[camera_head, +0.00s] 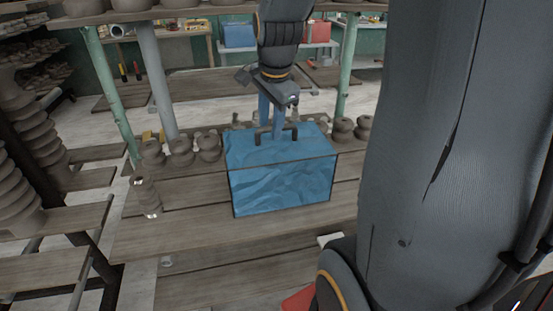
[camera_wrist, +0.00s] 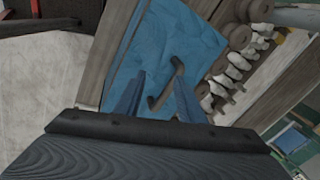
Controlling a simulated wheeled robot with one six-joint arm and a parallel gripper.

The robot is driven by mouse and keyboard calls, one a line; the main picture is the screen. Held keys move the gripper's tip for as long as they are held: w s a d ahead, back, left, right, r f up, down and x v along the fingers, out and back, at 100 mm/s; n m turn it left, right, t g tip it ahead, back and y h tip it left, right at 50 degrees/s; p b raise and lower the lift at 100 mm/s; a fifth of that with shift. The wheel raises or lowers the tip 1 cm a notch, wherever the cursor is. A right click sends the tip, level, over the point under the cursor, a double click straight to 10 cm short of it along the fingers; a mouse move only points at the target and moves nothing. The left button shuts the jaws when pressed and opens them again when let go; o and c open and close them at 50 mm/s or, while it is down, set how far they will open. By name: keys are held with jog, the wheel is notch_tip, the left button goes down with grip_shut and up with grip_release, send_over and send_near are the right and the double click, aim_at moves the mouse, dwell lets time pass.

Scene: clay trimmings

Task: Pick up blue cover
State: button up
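The blue cover (camera_head: 282,180) is a box-shaped, crinkled blue thing with dark edges, standing on a wooden shelf board. A dark bar handle (camera_head: 291,136) sits on its top. My gripper (camera_head: 270,131) points down at the top of the cover, right by the handle. In the wrist view, the two blue fingers of my gripper (camera_wrist: 159,76) stand apart, with part of the handle (camera_wrist: 170,86) showing between them. The blue top of the cover (camera_wrist: 165,45) lies beyond the fingers. The fingers look open; I cannot tell whether they touch the handle.
Clay pots (camera_head: 180,150) stand left of the cover and more (camera_head: 343,129) stand to its right. A small cylindrical jar (camera_head: 147,197) is at the front left. Green posts (camera_head: 111,92) hold up an upper shelf above. Stacked pots (camera_head: 35,125) fill the left side.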

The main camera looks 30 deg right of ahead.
jog(key=w+d+r+m, duration=0.2)
jog(key=d+m, duration=0.2)
jog(key=m, duration=0.1)
jog(key=shift+a+p+x, duration=0.1)
jog(key=shift+p+x, duration=0.65)
jog(key=shift+x, duration=1.05)
jog(key=shift+a+p+x, duration=0.15)
jog(key=shift+p+x, duration=0.6)
jog(key=shift+x, duration=1.05)
jog(key=shift+s, duration=0.1)
grip_shut()
